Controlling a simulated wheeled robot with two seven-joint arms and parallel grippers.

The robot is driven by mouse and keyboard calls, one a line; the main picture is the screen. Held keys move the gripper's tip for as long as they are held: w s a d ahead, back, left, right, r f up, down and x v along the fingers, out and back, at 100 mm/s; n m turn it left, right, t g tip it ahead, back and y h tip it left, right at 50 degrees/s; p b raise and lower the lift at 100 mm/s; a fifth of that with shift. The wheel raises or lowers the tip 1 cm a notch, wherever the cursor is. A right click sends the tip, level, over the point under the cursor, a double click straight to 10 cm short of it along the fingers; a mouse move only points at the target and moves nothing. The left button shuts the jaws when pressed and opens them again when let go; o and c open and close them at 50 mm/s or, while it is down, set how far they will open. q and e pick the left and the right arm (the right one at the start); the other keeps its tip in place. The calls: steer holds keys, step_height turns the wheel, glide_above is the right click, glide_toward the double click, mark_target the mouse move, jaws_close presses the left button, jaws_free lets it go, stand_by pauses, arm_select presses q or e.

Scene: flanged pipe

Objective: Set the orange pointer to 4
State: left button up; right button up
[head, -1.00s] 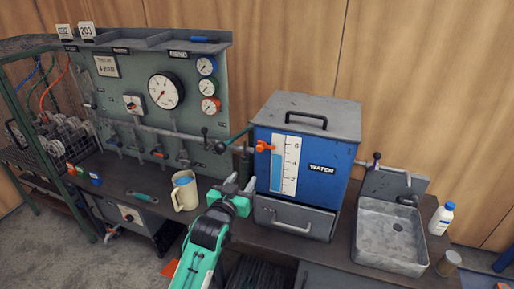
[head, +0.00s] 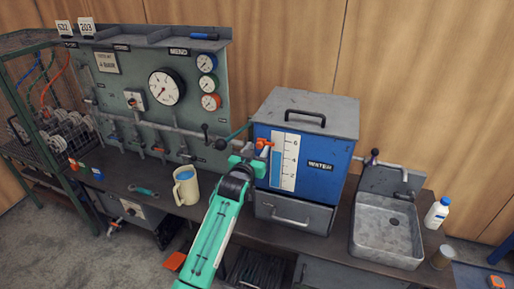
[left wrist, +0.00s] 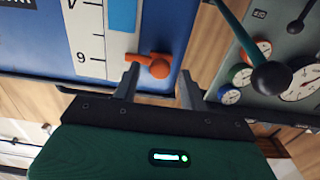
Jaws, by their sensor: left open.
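The orange pointer (head: 263,143) is on the left edge of the blue water tank (head: 323,178), beside the white scale (head: 283,170) marked 2, 4, 6. It stands about level with the 6. My left gripper (head: 245,161) is open, close in front of the tank and just below the pointer in the head view. In the left wrist view, which is turned over, the pointer (left wrist: 155,64) shows between the open fingers (left wrist: 159,82), near the 6. I cannot tell whether a finger touches it. My right gripper is not in view.
A dark ball-ended lever (left wrist: 271,78) with a green rod sits close beside the gripper. A cream mug (head: 186,187) stands on the bench to the left. A gauge panel (head: 130,75) rises behind. A sink (head: 387,238) lies right of the tank.

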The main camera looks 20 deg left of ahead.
arm_select(q)
steer(key=shift+w, duration=0.25)
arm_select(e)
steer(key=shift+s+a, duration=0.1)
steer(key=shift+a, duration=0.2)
arm_select(q)
steer(key=shift+c, duration=0.4)
